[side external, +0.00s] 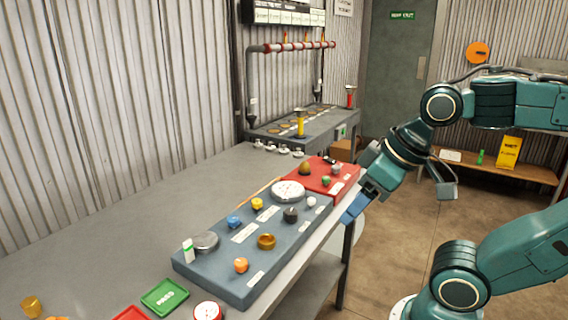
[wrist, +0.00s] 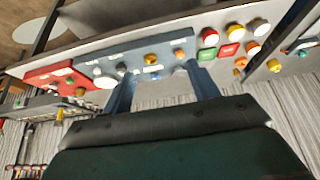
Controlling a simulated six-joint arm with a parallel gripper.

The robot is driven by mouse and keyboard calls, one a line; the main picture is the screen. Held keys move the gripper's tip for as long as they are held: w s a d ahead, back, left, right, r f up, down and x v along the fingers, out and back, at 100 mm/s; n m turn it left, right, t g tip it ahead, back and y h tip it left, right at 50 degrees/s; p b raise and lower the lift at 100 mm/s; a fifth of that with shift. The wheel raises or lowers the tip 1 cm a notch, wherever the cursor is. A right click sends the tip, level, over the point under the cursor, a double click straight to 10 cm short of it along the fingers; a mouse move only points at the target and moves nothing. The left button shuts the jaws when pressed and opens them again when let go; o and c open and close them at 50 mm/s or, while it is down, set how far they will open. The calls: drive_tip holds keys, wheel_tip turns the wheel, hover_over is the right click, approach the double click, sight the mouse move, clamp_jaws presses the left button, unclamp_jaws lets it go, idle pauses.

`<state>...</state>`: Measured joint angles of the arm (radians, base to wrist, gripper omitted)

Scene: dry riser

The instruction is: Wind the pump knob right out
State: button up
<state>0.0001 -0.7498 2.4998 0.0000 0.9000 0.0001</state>
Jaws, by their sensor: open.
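A blue-grey panel (side external: 215,277) lies on the bench and carries several knobs: blue (side external: 234,222), yellow (side external: 257,204), black (side external: 290,214), white (side external: 311,202) and orange (side external: 241,265), plus a brass ring (side external: 266,241). Its labels are too small to read, so I cannot tell which knob is the pump knob. A red panel (side external: 345,181) beyond it carries a few more knobs. My gripper (side external: 356,206) is open and empty, right of the panels near the bench's front edge. In the wrist view, my gripper (wrist: 163,92) has its two blue fingers apart, with the blue-grey panel (wrist: 175,43) beyond them.
A white dial (side external: 288,191) and a silver disc (side external: 205,242) sit on the blue-grey panel. A green tray (side external: 165,297) and a red-rimmed gauge (side external: 207,311) lie at the near end. Pipework (side external: 290,46) stands behind. The bench's left side is mostly clear.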

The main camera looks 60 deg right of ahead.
drive_tip(key=w, duration=0.1)
drive_tip(key=m+g, duration=0.6)
drive_tip(key=m, duration=0.7)
hover_over(291, 210)
wheel_tip(291, 210, down, 6)
drive_tip(key=shift+a, duration=0.1)
wheel_tip(291, 210, down, 14)
drive_tip(key=shift+r, duration=0.15)
drive_tip(key=c, duration=1)
